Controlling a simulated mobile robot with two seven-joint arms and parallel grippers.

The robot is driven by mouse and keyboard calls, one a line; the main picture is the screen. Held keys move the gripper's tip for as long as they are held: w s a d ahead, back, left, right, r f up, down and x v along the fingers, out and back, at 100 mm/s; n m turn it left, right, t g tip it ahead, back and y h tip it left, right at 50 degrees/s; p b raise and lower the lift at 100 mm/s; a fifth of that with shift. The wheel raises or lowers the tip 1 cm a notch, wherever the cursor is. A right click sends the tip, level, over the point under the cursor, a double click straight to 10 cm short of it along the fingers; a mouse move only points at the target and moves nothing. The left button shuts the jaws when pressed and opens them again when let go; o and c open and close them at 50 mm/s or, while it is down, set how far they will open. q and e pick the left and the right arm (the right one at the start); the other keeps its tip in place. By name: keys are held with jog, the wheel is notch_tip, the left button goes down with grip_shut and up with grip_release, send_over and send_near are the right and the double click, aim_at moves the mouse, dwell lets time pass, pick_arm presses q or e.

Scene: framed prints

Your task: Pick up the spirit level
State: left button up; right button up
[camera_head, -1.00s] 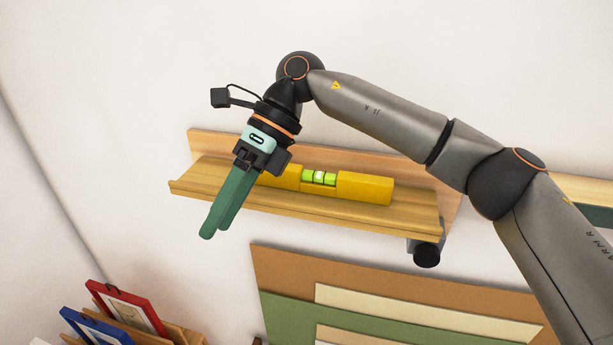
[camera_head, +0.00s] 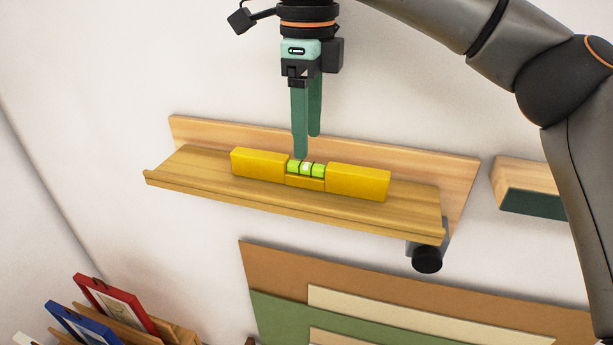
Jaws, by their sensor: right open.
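The spirit level (camera_head: 358,181) is a yellow bar with a bright green vial section in its middle. It lies lengthwise on a wooden wall shelf (camera_head: 200,178) with a raised back and a front lip. My right gripper (camera_head: 307,146) points down with its green fingers just above and behind the middle of the level. The fingers are open and nothing is between them. One finger partly overlaps the other in this view, and the exact gap to the level cannot be told. My left gripper is not in view.
A dark round knob (camera_head: 427,260) sits under the shelf's right end. A second wooden ledge (camera_head: 530,187) is to the right. Coloured boards (camera_head: 400,290) are below. A red frame (camera_head: 112,302) and a blue frame (camera_head: 80,325) stand in a wooden rack at lower left.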

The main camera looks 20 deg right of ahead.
aim_at(307, 161)
notch_tip(307, 161, down, 6)
jog(key=shift+a+r, duration=0.1)
dwell(0.4)
grip_shut()
dwell(0.3)
